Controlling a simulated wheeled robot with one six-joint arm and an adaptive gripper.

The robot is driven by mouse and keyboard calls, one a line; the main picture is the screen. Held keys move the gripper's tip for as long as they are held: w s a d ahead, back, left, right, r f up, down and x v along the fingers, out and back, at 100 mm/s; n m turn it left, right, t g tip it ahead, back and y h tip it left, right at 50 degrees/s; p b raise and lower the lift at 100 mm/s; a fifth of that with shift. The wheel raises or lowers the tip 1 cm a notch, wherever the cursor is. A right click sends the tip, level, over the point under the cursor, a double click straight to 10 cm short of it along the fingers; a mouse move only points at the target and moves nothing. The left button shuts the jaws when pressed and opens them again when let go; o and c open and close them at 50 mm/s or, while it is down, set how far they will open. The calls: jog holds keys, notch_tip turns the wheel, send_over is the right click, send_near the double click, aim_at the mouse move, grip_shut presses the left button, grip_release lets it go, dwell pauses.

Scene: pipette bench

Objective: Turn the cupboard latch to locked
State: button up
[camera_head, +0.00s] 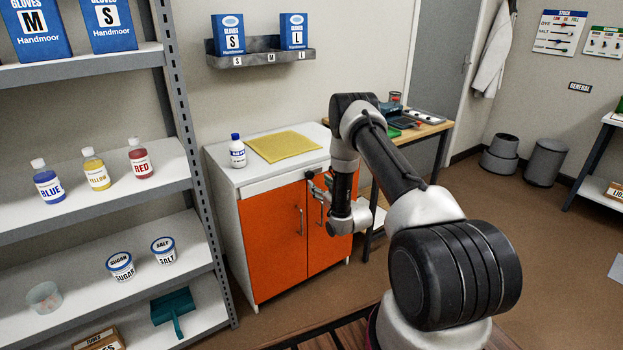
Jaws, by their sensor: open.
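The cupboard (272,248) is a white-topped cabinet with two orange doors, both shut, in the middle of the view. Each door has an upright metal handle; the left door's handle (301,221) is clear to see. A small dark and metal part, perhaps the latch (309,176), shows at the top of the doors near their meeting line. My gripper (318,187) is open in front of the upper part of the right door, close to that spot. I cannot tell if it touches the latch. The gripper and arm partly cover the right door, and the latch's position cannot be read.
A grey shelf rack (186,140) with bottles and tubs stands at left. A wooden-topped table (428,131) stands behind my arm at right. The floor in front of the cupboard is partly clear.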

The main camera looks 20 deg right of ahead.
aim_at(311, 177)
jog(key=w, duration=0.7)
jog(key=shift+w+a, duration=0.1)
jog(key=shift+a, duration=0.3)
grip_shut()
